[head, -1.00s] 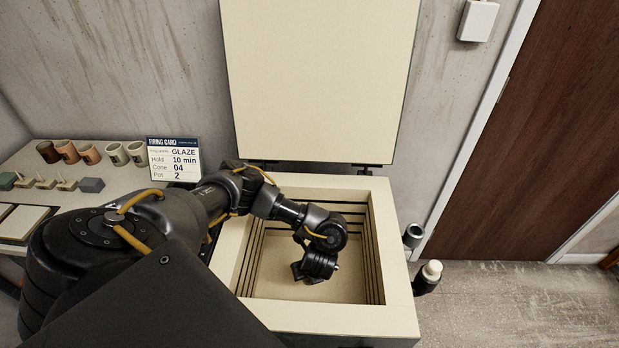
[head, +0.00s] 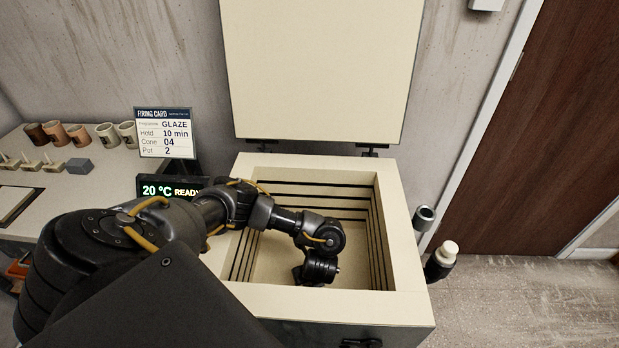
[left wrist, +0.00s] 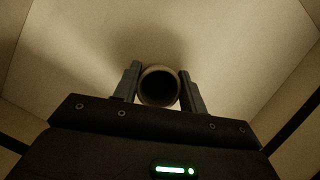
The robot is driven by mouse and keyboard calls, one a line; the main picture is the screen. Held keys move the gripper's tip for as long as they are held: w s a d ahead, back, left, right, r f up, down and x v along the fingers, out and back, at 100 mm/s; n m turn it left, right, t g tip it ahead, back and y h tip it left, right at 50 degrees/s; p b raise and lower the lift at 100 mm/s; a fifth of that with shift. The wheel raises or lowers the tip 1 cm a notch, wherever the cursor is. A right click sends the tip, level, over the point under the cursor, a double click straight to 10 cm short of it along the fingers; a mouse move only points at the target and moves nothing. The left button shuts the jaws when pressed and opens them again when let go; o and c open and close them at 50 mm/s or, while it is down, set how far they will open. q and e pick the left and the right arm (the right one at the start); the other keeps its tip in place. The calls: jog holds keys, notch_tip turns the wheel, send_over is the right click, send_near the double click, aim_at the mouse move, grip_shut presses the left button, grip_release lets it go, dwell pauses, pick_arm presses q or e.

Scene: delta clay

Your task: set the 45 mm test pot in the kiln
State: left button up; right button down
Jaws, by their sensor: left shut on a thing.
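The kiln (head: 412,275) is a cream square box with its lid (head: 318,70) raised upright behind it. My left arm reaches into its chamber from the left. In the left wrist view, my left gripper (left wrist: 160,82) is shut on the test pot (left wrist: 160,70), a small round pot with a dark open mouth, between its two fingers. The pale chamber floor (left wrist: 215,45) lies beyond it; I cannot tell whether the pot touches it. In the head view the fingers and pot are hidden below my wrist. My right gripper is not in view.
A bench at left holds several cups (head: 78,135), a grey block (head: 79,166) and a firing card (head: 165,133) reading GLAZE, pot 2. A display (head: 170,189) reads 20 °C READY. Grooved chamber walls (head: 380,235) surround my wrist.

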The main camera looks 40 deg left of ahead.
pick_arm(q)
jog(key=shift+r, duration=0.1)
jog(key=o, duration=1)
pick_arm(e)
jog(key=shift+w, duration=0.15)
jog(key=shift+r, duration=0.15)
pick_arm(q)
jog(key=shift+d+r+p, duration=0.1)
jog(key=shift+r+p, duration=0.3)
jog(key=shift+p, duration=0.1)
jog(key=p+v, duration=0.7)
jog(key=shift+r+p, duration=0.25)
jog(key=shift+p, duration=0.05)
jog(key=shift+p+v, duration=1.85)
jog(key=shift+v, duration=0.05)
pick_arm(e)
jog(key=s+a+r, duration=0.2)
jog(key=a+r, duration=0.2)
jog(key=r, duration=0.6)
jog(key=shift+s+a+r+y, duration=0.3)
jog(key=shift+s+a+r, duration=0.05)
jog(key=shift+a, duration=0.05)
